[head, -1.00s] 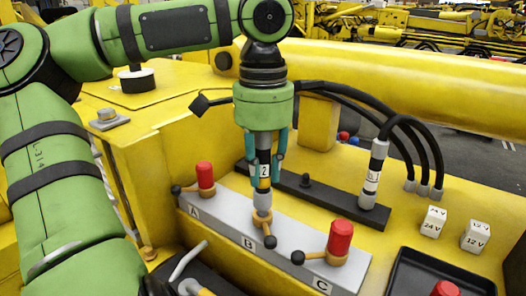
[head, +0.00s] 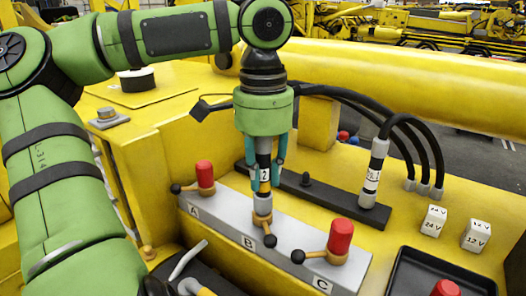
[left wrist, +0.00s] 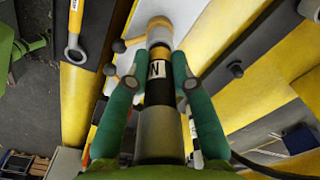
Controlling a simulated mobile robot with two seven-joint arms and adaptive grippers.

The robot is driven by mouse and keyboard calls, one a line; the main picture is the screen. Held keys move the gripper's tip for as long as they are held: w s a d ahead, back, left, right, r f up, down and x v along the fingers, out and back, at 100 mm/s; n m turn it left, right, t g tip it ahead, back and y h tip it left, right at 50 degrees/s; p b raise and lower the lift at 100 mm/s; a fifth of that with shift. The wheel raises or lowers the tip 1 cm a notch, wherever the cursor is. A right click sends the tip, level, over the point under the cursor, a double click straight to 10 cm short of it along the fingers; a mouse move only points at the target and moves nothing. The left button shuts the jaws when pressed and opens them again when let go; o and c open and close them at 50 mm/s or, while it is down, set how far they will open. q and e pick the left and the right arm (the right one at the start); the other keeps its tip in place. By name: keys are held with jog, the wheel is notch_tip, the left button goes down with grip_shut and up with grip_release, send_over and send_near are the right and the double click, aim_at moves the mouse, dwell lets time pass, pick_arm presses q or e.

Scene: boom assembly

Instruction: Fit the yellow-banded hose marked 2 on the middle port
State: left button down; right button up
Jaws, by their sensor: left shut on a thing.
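The yellow-banded hose (head: 264,174) marked 2 stands upright above the middle port B of the grey block (head: 222,212). Its metal end meets the middle port (head: 263,218), which has an orange fitting and a black-knobbed lever; I cannot tell how deep it sits. My left gripper (head: 265,184) points down, with its teal fingers shut on the hose around the label. The left wrist view shows the hose label (left wrist: 157,70) between the fingers (left wrist: 160,84), with the port beyond. My right gripper is not in view.
Ports A and C carry red caps (head: 205,174) and (head: 340,237). A black rail with a white-banded hose (head: 374,172) stands behind the block. White voltage cubes (head: 434,221) and a black tray (head: 405,265) are at the right.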

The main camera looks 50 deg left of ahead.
pick_arm(q)
jog(key=shift+f, duration=0.25)
jog(key=c, duration=1)
grip_release()
notch_tip(320, 180, up, 12)
jog(key=shift+r, duration=0.1)
